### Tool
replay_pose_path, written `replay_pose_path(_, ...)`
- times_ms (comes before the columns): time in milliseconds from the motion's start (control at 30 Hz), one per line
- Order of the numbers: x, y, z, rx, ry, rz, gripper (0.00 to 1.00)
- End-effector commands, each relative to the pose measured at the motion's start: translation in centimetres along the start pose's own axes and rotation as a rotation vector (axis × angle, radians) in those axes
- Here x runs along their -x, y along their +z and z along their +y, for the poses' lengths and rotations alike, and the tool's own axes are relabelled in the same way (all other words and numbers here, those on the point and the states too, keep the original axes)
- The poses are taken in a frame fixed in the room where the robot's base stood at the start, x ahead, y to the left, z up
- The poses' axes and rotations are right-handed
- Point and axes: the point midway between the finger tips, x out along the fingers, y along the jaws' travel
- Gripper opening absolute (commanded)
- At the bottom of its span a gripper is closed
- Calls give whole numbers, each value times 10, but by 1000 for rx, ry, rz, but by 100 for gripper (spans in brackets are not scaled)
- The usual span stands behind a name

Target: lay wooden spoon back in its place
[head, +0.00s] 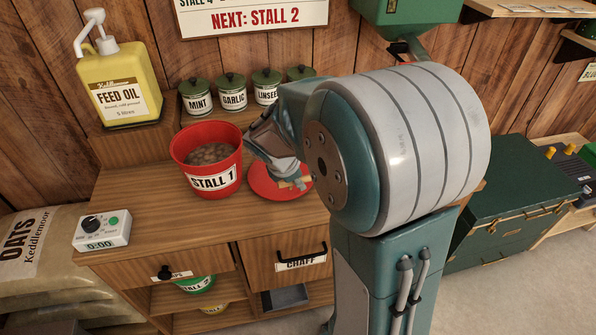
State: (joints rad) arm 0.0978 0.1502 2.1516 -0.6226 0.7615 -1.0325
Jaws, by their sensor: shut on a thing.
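A red dish (262,187) lies on the wooden counter, just right of the red STALL 1 bucket. My gripper (288,178) reaches down over the dish and is shut. A small tan piece (299,184) shows at the fingertips, low over the dish; it looks like part of the wooden spoon. Most of the spoon is hidden by my gripper and arm. I cannot tell whether it touches the dish.
The red STALL 1 bucket (206,160) holds brown feed, close to my gripper. Several green-lidded tins (232,92) stand behind. A yellow feed oil jug (120,85) and a timer (102,230) are at left.

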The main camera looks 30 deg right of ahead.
Motion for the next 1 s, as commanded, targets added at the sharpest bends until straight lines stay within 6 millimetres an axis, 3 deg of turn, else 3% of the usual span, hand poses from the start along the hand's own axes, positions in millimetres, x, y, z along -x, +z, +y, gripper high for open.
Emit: replay_pose_path(1000,-81,-29,-18,-1,-5,6,0)
